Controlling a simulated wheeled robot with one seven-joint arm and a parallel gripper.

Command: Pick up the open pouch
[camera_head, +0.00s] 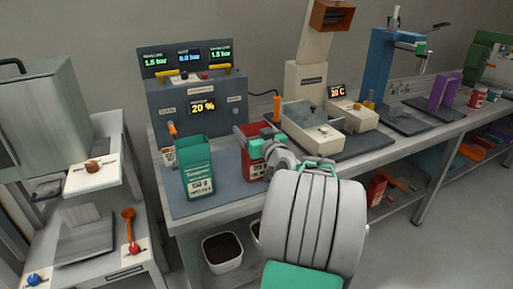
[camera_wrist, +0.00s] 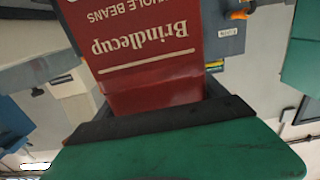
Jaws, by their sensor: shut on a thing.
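A red pouch (camera_head: 256,166) with a pale label stands upright at the grey-blue mat's right part in the head view. In the wrist view the red pouch (camera_wrist: 150,50) fills the upper middle, its "Brindlecup" and "whole beans" print upside down. My gripper (camera_head: 260,143) is shut on the red pouch near its top. In the wrist view a green finger with a dark pad lies across the pouch. Whether the pouch's base touches the mat is unclear. A green pouch (camera_head: 197,170), its top apparently open, stands to the left, apart from my gripper.
A sealing machine (camera_head: 195,95) with displays stands behind the pouches. A beige scale-like device (camera_head: 310,125) is close to the right. A white bin (camera_head: 222,252) is under the bench. The mat's front is clear.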

